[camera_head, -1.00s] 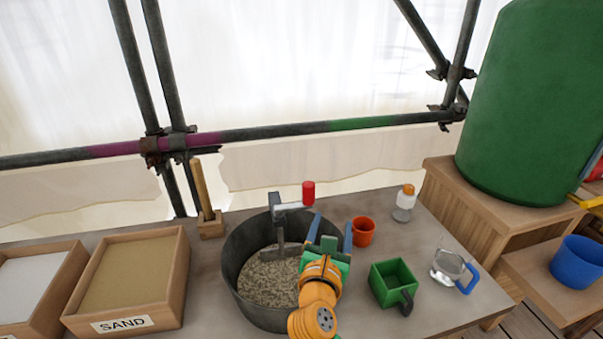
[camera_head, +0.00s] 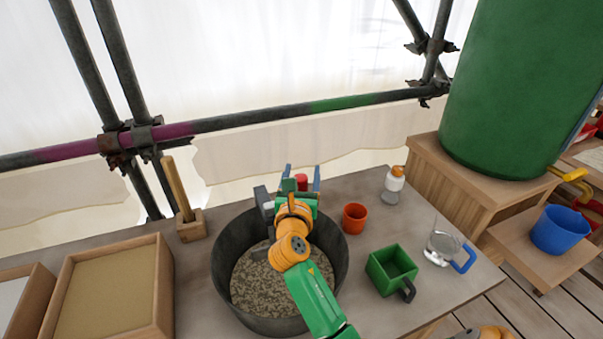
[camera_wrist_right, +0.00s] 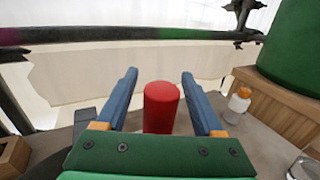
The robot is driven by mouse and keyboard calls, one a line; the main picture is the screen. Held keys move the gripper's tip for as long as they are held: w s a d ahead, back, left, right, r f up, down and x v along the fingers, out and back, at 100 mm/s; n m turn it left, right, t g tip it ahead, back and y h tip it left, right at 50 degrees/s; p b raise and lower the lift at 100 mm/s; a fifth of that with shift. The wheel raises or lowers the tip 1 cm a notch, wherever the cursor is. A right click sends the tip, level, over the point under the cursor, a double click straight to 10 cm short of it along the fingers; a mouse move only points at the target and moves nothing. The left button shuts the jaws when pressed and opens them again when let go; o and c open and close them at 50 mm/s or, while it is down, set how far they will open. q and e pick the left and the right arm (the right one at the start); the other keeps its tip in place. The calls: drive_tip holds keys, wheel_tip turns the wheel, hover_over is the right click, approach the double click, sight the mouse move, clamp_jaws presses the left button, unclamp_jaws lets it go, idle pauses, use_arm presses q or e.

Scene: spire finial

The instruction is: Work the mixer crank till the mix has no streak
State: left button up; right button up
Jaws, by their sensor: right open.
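The mixer is a dark round tub (camera_head: 222,262) on the table, with a speckled grey-brown mix (camera_head: 262,290) in it. No clear streak shows in the part of the mix I can see; my arm hides some of it. The crank's red grip (camera_head: 301,181) stands upright at the tub's far side. My right gripper (camera_head: 302,180) is open, with a blue finger on each side of the red grip. In the right wrist view the red grip (camera_wrist_right: 161,107) stands between the fingers with gaps on both sides. My left gripper is not in view.
An orange cup (camera_head: 355,218), a green box-shaped scoop (camera_head: 391,270), a clear jug (camera_head: 442,246) and an orange-capped bottle (camera_head: 394,185) stand right of the tub. A sand tray (camera_head: 108,290) and a wooden-handled tool in a block (camera_head: 188,222) are at left. A scaffold pipe (camera_head: 250,118) runs behind.

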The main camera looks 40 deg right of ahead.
drive_tip(key=shift+s, duration=0.1)
clamp_jaws()
idle(1.2)
